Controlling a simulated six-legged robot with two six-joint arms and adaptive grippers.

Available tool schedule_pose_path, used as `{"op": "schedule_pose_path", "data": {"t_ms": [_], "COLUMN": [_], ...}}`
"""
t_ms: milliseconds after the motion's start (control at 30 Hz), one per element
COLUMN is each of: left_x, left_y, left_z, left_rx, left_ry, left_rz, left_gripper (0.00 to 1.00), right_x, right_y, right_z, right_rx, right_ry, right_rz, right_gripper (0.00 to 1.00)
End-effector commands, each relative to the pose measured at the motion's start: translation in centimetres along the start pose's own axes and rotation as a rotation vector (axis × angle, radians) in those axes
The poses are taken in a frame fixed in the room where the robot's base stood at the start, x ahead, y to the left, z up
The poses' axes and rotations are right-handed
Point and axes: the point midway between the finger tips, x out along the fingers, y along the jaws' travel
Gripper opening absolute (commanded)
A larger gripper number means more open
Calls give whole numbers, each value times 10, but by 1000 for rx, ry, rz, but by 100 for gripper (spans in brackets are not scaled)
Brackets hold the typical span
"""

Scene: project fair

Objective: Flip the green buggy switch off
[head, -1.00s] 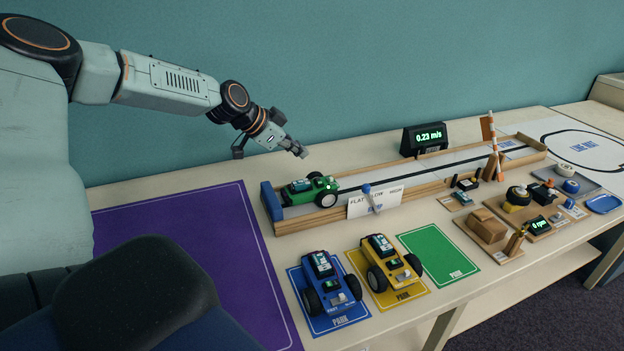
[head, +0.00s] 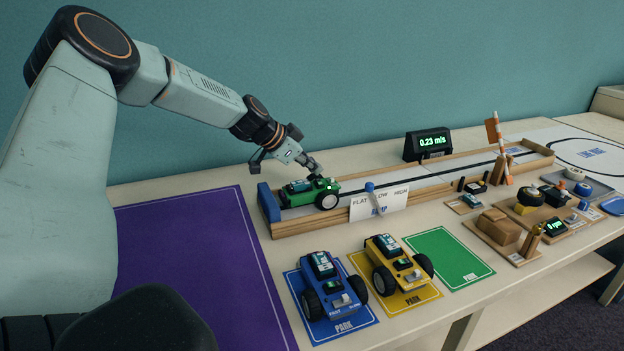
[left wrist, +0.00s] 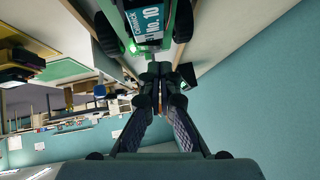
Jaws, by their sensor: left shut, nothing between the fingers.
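The green buggy (head: 308,192) sits in the left end of the wooden track (head: 345,213), by the blue end block. The switch itself is too small to make out. My left gripper (head: 316,170) is shut and empty, just above the buggy's right part. It also shows in the left wrist view (left wrist: 158,72). I cannot tell whether the tips touch the buggy. My right gripper is not in view.
A sign with a blue-topped lever (head: 378,202) stands at the track's front side. A blue buggy (head: 328,285) and a yellow buggy (head: 397,263) are on their park mats; the green mat (head: 448,258) is empty. A speed display (head: 428,144) reads 0.23 m/s behind the track.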

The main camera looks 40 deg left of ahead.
Motion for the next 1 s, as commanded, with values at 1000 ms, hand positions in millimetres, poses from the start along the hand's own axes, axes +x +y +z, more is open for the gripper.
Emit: {"op": "schedule_pose_path", "data": {"t_ms": [1000], "left_x": [17], "left_y": [2], "left_z": [17], "left_rx": [-67], "left_ry": [-2], "left_rz": [69], "left_gripper": [0], "right_x": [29], "right_y": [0], "right_z": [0], "right_rx": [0], "right_ry": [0], "right_rz": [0], "right_gripper": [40]}}
